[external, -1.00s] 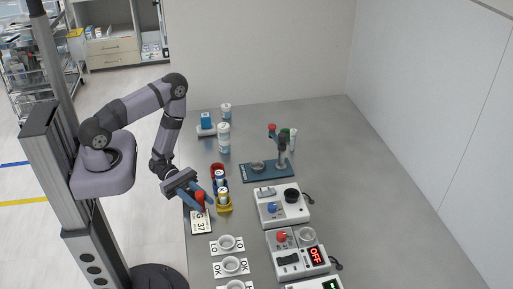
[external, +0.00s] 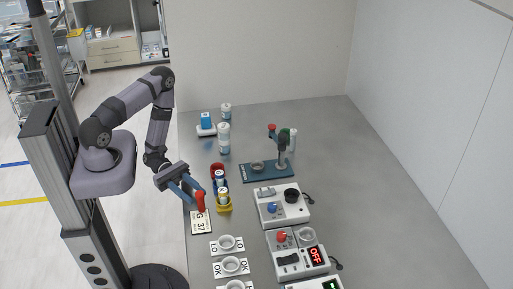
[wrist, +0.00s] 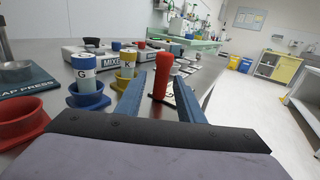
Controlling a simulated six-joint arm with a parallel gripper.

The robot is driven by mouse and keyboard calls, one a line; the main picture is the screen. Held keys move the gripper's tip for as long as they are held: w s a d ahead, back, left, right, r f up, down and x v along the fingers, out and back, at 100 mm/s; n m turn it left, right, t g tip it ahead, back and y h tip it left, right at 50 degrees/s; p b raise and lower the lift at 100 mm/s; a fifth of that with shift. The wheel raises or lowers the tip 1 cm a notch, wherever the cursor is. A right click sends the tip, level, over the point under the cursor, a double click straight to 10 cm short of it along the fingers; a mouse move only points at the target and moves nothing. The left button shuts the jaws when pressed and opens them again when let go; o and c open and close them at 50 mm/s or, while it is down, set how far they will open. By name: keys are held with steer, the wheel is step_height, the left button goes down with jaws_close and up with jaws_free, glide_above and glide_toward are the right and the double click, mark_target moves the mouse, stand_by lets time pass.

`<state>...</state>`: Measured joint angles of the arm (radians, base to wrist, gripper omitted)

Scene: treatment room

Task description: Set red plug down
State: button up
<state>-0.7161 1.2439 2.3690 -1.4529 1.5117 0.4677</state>
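The red plug (external: 200,201) stands at the front left of the table, at the end of the card marked 37 (external: 201,222). In the wrist view the plug (wrist: 160,78) rises upright between my blue fingers, with a narrow gap on each side. My gripper (external: 193,195) is open and reaches in from the left. Its fingertips (wrist: 161,85) also show in the wrist view. The plug's foot is partly hidden, so its exact contact with the card is unclear.
Red (wrist: 18,122), blue (wrist: 88,97) and yellow (wrist: 124,82) holders stand beside the plug; the blue and yellow ones hold vials. Labelled cups (external: 230,265) line the near edge. Control boxes (external: 283,205) stand to the right. The table's right side is clear.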

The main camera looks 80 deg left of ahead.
steer(key=shift+v, duration=1.2)
